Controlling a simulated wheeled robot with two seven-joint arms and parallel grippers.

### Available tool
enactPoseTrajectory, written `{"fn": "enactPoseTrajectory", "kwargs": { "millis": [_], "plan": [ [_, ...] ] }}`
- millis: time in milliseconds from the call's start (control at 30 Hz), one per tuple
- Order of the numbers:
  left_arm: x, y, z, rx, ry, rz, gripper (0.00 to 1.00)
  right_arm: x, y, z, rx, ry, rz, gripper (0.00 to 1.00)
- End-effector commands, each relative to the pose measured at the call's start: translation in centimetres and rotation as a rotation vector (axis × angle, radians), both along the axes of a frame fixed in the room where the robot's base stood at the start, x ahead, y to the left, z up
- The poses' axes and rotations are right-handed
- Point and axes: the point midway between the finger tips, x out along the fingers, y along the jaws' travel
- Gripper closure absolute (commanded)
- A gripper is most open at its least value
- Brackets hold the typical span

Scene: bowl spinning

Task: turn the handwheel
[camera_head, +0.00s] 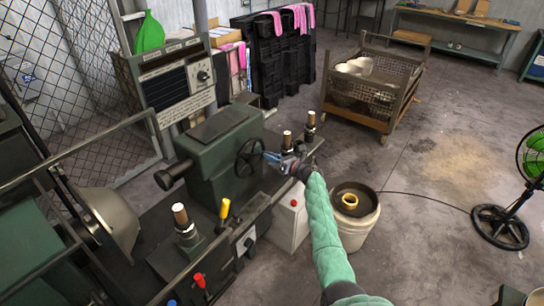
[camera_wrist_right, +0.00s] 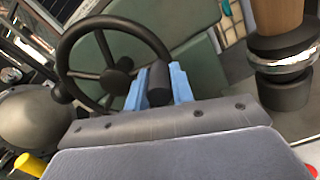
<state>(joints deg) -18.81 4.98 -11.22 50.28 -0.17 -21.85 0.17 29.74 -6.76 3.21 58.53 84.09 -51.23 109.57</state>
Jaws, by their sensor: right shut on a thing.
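The black spoked handwheel (camera_head: 250,158) is on the side of the green machine housing (camera_head: 213,150) in the head view. In the right wrist view the handwheel (camera_wrist_right: 117,76) fills the upper left, with its rim, spokes and hub visible. My right gripper (camera_head: 270,156) is at the wheel's right edge. Its blue fingers (camera_wrist_right: 160,82) are shut on a dark, rounded handle (camera_wrist_right: 158,76) at the wheel's rim. How the handle joins the rim is partly hidden by the fingers. My left gripper is not in view.
A post with a wooden-coloured top (camera_head: 287,140) stands close to my right gripper. A yellow-handled lever (camera_head: 225,208) is below the wheel. A white bucket (camera_head: 356,222) stands beside my right arm. A mesh cart (camera_head: 372,85) and a green fan (camera_head: 533,155) are farther off.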

Motion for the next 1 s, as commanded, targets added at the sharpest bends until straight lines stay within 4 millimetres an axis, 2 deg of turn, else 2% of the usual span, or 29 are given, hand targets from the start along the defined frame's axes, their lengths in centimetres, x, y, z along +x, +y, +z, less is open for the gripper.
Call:
{"fn": "enactPoseTrajectory", "kwargs": {
  "millis": [300, 333, 433, 767, 933, 1000],
  "plan": [
    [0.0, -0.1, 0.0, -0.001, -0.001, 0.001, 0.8, -0.2, 0.0, -0.4, 0.0, 0.006, 0.002, 1.0],
    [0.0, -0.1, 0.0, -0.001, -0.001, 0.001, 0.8, -0.2, 0.0, -0.5, 0.0, 0.006, 0.002, 0.74],
    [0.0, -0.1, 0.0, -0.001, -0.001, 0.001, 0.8, -0.1, 0.0, -0.4, 0.0, 0.005, 0.002, 0.55],
    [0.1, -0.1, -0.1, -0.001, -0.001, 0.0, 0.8, -0.2, -0.1, -0.3, 0.0, 0.003, 0.001, 0.55],
    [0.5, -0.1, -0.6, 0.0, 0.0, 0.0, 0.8, -1.2, -1.5, -0.6, -0.001, 0.002, 0.0, 0.55],
    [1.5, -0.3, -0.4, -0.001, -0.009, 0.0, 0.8, -1.9, -2.4, -0.6, -0.002, 0.002, 0.0, 0.55]
  ]
}}
